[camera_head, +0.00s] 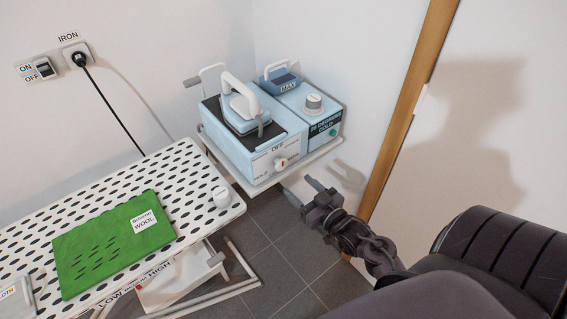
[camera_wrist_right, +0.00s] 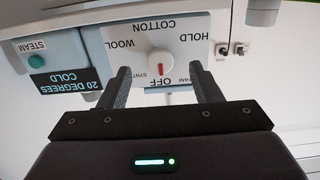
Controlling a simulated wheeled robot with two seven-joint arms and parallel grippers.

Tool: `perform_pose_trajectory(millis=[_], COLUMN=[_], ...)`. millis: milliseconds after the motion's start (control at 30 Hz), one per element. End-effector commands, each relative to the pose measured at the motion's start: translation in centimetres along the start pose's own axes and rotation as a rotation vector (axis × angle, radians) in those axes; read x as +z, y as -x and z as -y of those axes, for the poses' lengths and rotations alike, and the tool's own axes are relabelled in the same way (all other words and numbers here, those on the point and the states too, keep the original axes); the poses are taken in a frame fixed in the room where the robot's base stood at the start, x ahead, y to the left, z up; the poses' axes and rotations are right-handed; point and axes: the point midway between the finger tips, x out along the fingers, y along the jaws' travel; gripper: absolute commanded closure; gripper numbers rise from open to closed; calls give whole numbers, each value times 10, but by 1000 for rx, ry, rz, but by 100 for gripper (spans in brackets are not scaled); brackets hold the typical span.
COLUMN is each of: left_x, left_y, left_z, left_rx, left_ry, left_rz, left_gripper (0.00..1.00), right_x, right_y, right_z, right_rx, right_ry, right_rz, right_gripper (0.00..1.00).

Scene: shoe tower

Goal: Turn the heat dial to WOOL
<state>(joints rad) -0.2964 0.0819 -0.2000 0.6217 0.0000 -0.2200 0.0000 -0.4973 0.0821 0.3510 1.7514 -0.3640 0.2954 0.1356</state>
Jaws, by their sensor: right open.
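The heat dial (camera_head: 281,163) is a white round knob on the front of the light blue iron station (camera_head: 240,154). In the right wrist view the dial (camera_wrist_right: 160,62) appears upside down, ringed by HOLD, COTTON, WOOL, a partly hidden SYNTH label and OFF. Its red mark points to OFF. The WOOL label (camera_wrist_right: 121,43) is clear of my fingers. My right gripper (camera_head: 301,190) is open and empty, in front of the station and to the right of the dial, apart from it. In the wrist view its fingers frame the dial. My left gripper is out of view.
An iron (camera_head: 240,108) rests on the station. Beside it are a grey knob (camera_head: 313,102) and a "20 degrees cold" display (camera_head: 326,124). The dotted ironing board (camera_head: 190,160) holds a green cloth (camera_head: 110,245) labelled WOOL and a white knob (camera_head: 221,197). A wall switch (camera_head: 43,69) is at left.

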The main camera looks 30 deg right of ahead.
Motion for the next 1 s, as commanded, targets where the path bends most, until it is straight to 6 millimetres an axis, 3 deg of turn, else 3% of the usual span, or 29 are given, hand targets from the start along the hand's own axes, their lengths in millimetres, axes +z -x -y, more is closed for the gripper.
perform_pose_trajectory(millis=[33, 133, 367, 600, 933, 1000], left_x=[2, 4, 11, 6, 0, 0], left_y=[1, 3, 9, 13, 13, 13], left_z=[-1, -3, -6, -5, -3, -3], left_rx=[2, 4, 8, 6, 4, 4], left_ry=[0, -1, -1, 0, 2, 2], left_rz=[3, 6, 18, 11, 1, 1], left_gripper=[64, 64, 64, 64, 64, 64], right_x=[-12, -21, -24, -23, -21, -22], right_y=[0, -8, -44, -73, -78, -78], right_z=[-1, -2, -2, -2, -1, -1], right_rx=[-4, -8, -6, -6, -6, -6], right_ry=[6, 11, 12, 12, 13, 12], right_rz=[-22, -41, -42, -40, -37, -37], right_gripper=[42, 42, 42, 42, 42, 48])
